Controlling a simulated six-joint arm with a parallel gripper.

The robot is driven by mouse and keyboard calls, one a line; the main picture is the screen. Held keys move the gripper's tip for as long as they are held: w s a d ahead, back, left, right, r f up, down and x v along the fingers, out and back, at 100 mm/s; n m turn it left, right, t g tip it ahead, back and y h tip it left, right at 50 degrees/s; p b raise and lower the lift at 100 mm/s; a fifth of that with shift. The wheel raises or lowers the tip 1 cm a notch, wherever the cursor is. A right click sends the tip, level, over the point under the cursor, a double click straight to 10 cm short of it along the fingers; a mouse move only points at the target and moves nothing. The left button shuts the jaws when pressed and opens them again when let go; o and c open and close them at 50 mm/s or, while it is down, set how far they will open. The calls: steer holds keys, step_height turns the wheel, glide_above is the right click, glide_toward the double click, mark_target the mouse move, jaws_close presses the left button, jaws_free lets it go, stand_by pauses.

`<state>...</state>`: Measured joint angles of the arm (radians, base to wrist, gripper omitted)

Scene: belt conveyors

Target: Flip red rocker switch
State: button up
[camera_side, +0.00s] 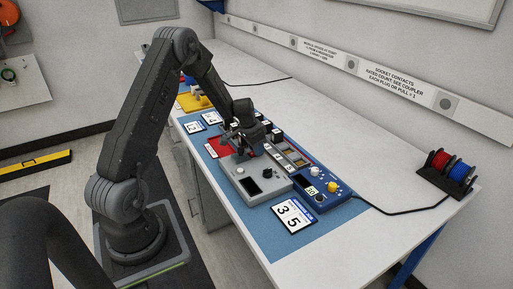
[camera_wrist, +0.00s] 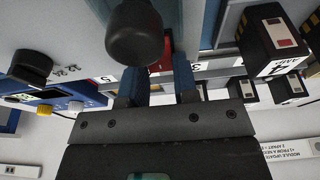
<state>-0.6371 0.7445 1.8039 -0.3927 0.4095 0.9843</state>
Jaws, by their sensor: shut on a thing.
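The red rocker switch (camera_wrist: 165,62) shows as a small red patch between my fingers in the wrist view, partly hidden by a dark round knob (camera_wrist: 135,32). My gripper (camera_wrist: 158,84) is shut on the red switch, with one finger at each side of it. In the side view my gripper (camera_side: 247,152) is low at the far end of a grey control box (camera_side: 262,198). The switch is mostly hidden there behind my gripper, so its tilt cannot be told.
A blue box with a yellow knob (camera_side: 333,186) stands to the right of the grey box. Number cards (camera_side: 293,215) lie on the blue mat (camera_side: 335,217). Dark modules (camera_wrist: 272,38) stand close at the right in the wrist view.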

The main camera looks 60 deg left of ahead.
mark_target(248, 153)
steer(key=o, duration=0.9)
steer(key=v, duration=1.3)
steer(key=shift+r, duration=0.4)
steer(key=s+d+r+t, duration=0.1)
steer(key=s+d+r, duration=0.3)
steer(key=d, duration=0.4)
steer(key=s+d+r, duration=0.3)
steer(key=d+r, duration=0.2)
steer(key=d, duration=0.2)
steer(key=s+d+r+t, duration=0.1)
steer(key=s+d+r, duration=0.3)
steer(key=d, duration=0.4)
steer(key=shift+t, duration=0.3)
steer(key=s+d, duration=0.1)
steer(key=s, duration=0.2)
steer(key=s+d, duration=0.2)
steer(key=s, duration=0.1)
steer(key=s+d, duration=0.2)
steer(key=s, duration=0.1)
steer(key=shift+d+f, duration=0.15)
steer(key=shift+d, duration=0.05)
